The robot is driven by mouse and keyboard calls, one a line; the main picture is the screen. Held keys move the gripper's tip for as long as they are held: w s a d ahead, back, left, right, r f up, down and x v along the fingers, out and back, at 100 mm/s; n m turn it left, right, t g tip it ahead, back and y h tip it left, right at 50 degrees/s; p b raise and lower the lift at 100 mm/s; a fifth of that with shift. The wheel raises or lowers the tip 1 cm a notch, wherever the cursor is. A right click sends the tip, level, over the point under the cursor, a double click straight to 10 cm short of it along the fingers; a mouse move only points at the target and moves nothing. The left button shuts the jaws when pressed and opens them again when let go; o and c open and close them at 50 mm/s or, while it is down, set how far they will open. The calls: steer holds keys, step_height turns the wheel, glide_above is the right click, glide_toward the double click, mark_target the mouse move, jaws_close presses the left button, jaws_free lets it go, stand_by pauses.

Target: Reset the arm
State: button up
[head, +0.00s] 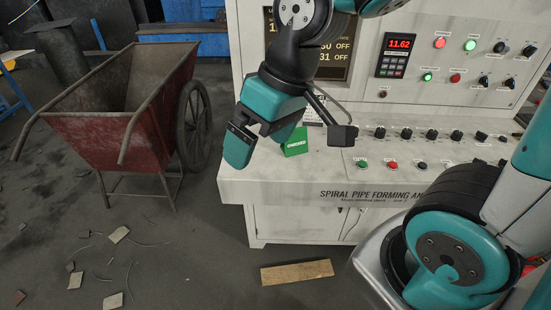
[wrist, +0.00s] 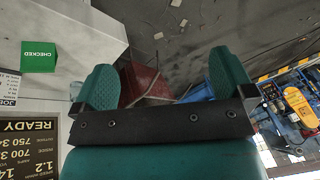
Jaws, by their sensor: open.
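My gripper (wrist: 162,80) shows in the wrist view with its two teal fingers spread wide apart and nothing between them. In the head view my gripper (head: 262,146) hangs in front of the control cabinet, near the left end of its ledge, with the fingers partly overlapping. A green block (head: 295,142) with a white label stands on the ledge just right of the gripper. In the wrist view the same green block (wrist: 39,57) reads "CHECKED" and lies left of the fingers, apart from them.
The control cabinet (head: 420,197) has a panel of knobs, buttons and displays. A red wheelbarrow (head: 90,140) stands on the floor to the left. A wooden plank (head: 297,272) and several scraps lie on the floor.

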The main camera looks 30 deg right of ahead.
steer(key=s+a+r+n+g, duration=0.1)
steer(key=s+a+n, duration=0.1)
steer(key=s, duration=0.5)
steer(key=shift+s+a+r+n, duration=0.3)
steer(key=shift+s+a+r, duration=0.05)
steer(key=shift+a, duration=0.05)
stand_by(0.4)
